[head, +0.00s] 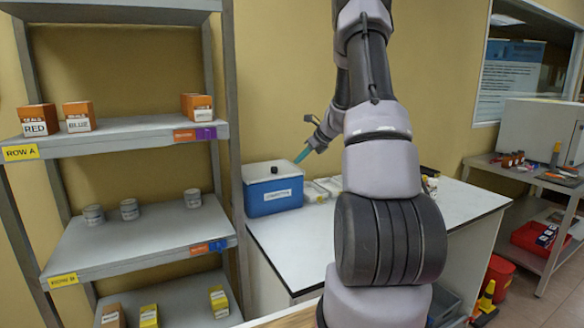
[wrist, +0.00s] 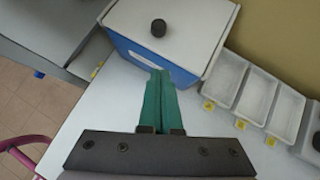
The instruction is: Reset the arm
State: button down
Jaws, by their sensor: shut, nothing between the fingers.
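My arm rises in the middle of the head view and bends down toward the white bench. My gripper (head: 303,154) shows small there, close to the blue box with the white lid. In the wrist view my gripper (wrist: 161,75) has its two green fingers together, with nothing between them. The fingers point at the near side of the blue box (wrist: 150,62) and overlap it in the picture. I cannot tell whether they touch it. Part of the bench is hidden behind my arm in the head view.
The white bench (head: 285,248) carries the blue box (head: 276,197) and white trays (wrist: 246,93). A shelf rack (head: 130,138) stands at left with orange boxes (head: 78,117) and small cans (head: 129,209). A side table (head: 530,176) with a large grey machine (head: 541,128) stands at right.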

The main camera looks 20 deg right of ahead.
jog(key=s+a+r+n+g, duration=0.1)
jog(key=s+a+r+n, duration=1.2)
jog(key=s+a+r, duration=0.3)
jog(key=s+a+r+n+h, duration=0.1)
jog(key=s+a+r+n, duration=0.1)
jog(key=s+n, duration=0.4)
jog(key=s+a+r+n+h, duration=0.1)
jog(key=s+n, duration=0.6)
jog(key=s, duration=0.7)
jog(key=shift+s+a+r, duration=0.25)
jog(key=shift+a+r, duration=0.6)
jog(key=shift+a, duration=0.3)
